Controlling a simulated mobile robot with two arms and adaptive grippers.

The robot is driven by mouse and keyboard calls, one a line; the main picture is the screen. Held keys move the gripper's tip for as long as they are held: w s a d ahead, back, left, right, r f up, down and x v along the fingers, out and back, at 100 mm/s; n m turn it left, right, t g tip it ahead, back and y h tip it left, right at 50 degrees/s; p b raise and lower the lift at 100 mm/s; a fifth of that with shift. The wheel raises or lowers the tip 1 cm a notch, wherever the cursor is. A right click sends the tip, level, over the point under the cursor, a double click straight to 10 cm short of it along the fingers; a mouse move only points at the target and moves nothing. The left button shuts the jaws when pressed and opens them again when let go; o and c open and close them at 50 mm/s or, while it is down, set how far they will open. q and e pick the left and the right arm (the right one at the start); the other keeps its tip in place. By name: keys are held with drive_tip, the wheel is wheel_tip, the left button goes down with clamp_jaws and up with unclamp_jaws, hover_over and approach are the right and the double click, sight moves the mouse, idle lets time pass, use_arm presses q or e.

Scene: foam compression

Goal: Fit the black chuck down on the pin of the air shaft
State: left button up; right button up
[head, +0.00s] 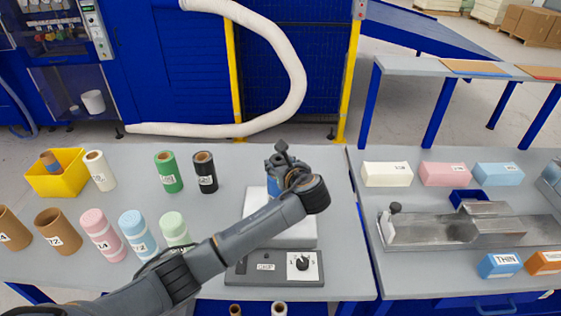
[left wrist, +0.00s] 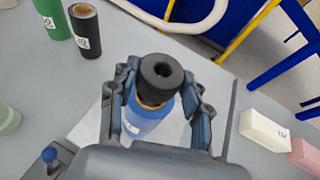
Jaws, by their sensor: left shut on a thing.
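The black chuck (left wrist: 162,71) is a short, thick ring with a round hole. In the left wrist view it sits between the fingers of my left gripper (left wrist: 162,85), which is shut on it. Directly below it is a blue roll (left wrist: 142,122) with a brown cardboard core edge showing under the chuck. The air shaft and its pin are hidden by the chuck and roll. I cannot tell whether the chuck touches the roll or hangs just above it. In the head view my left gripper (head: 285,172) is over the white base (head: 292,232). My right gripper is not in view.
A grey control box (head: 275,268) with a dial stands in front of the white base. Green (head: 168,176) and black (head: 205,176) rolls stand behind left. Several pastel and brown rolls and a yellow bin (head: 57,180) stand further left. Foam blocks and a metal fixture (head: 420,232) occupy the right table.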

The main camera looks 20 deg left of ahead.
use_arm(q)
drive_tip(key=shift+f, duration=0.5)
drive_tip(key=shift+f, duration=0.25)
drive_tip(key=shift+f, duration=0.35)
drive_tip(key=shift+s+f, duration=0.1)
drive_tip(key=shift+f, duration=0.1)
drive_tip(key=o, duration=1.3)
drive_tip(key=shift+s+d+r, duration=0.65)
drive_tip(key=shift+s+r, duration=0.2)
drive_tip(key=shift+r, duration=0.1)
drive_tip(key=shift+s+d+r, duration=0.6)
drive_tip(key=shift+s+r, duration=0.3)
drive_tip(key=shift+r, duration=0.05)
drive_tip(key=shift+s+d+r, duration=0.65)
drive_tip(key=shift+s+r, duration=0.2)
drive_tip(key=shift+r, duration=0.1)
